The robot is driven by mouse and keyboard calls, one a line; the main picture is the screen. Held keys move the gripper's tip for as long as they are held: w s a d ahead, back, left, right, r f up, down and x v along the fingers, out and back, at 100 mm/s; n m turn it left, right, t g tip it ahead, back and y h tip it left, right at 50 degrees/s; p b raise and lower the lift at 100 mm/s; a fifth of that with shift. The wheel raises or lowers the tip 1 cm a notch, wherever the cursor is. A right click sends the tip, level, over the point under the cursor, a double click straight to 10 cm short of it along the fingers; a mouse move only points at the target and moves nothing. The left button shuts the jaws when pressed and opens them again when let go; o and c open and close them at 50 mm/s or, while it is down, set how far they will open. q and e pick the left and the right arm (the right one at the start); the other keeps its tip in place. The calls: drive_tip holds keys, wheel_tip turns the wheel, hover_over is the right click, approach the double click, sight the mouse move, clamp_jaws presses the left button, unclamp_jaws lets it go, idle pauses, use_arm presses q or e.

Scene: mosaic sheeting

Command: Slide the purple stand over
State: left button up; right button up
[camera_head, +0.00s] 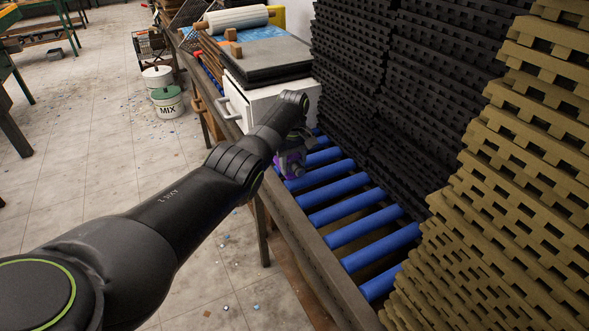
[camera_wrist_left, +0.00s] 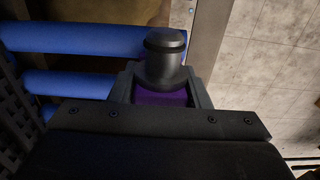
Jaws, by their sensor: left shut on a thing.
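The purple stand (camera_head: 282,165) shows only as small purple patches in the head view, low over the near edge of the blue roller conveyor. My left gripper (camera_head: 291,158) is at it and hides most of it. In the left wrist view, a strip of the purple stand (camera_wrist_left: 162,98) lies between the two fingers of my left gripper (camera_wrist_left: 162,92), which are shut on it. A dark grey rounded cylinder with a wider cap (camera_wrist_left: 165,55) rises at the stand. The stand's underside is hidden, so I cannot tell whether it touches the rollers. My right gripper is not in view.
Blue rollers (camera_head: 363,231) run toward the front right inside a metal side rail (camera_head: 315,240). Stacked black mats (camera_head: 400,90) and tan mats (camera_head: 510,190) border the far side. A white cabinet (camera_head: 262,102) stands behind my gripper. Several rollers ahead are bare.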

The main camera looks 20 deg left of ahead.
use_arm(q)
drive_tip(key=o, duration=1.2)
wheel_tip(320, 180, up, 17)
drive_tip(key=shift+r+p, duration=0.2)
drive_tip(key=shift+p, duration=0.15)
